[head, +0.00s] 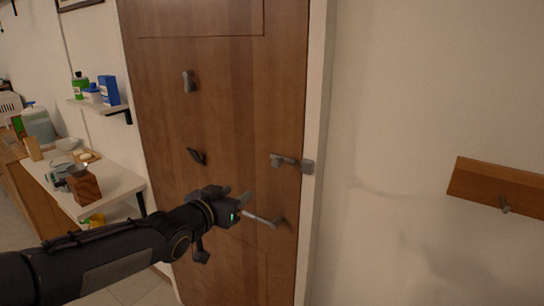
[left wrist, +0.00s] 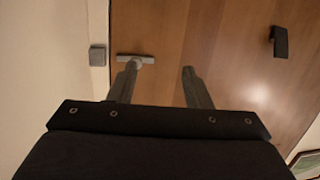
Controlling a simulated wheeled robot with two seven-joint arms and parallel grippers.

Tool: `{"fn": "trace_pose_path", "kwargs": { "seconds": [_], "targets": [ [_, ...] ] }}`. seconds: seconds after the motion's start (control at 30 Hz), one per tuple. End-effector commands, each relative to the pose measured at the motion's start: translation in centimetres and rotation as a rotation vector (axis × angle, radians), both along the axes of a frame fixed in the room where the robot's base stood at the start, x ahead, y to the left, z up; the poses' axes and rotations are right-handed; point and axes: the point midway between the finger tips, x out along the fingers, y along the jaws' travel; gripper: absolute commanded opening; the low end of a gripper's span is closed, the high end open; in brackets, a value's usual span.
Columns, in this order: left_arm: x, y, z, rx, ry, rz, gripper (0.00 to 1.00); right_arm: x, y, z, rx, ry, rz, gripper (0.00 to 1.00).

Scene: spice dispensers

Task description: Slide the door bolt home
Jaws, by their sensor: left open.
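The grey door bolt (head: 285,159) lies level on the wooden door near its right edge. A small grey keeper (head: 308,166) sits beside it on the white frame. In the left wrist view, where the scene appears turned over, the bolt (left wrist: 138,58) is left of centre, and a narrow gap separates it from the keeper (left wrist: 98,56). My left gripper (head: 256,208) is open and empty, below and left of the bolt in the head view. In the left wrist view its left finger overlaps the bolt; I cannot tell whether they touch. My right gripper is not in view.
The wooden door (head: 225,100) carries a dark hook (head: 196,156) and a grey fitting (head: 188,81). A counter (head: 122,184) and a small shelf (head: 92,105) with containers stand at left. A wooden rail (head: 495,186) hangs on the right wall.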

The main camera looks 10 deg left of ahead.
Motion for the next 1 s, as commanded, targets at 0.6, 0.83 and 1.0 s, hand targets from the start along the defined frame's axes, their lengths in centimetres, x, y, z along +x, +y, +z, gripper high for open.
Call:
{"fn": "trace_pose_path", "kwargs": {
  "seconds": [0.6, 0.83, 1.0],
  "targets": [
    [9.3, -6.0, 2.8, -0.024, -0.183, -0.142, 0.45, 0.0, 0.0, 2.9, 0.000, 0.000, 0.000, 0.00],
    [11.1, -6.6, 2.6, -0.023, -0.183, -0.140, 0.45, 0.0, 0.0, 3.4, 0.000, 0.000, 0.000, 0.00],
    [11.2, -6.6, 2.6, -0.023, -0.184, -0.139, 0.45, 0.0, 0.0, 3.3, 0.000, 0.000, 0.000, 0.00]
  ]
}}
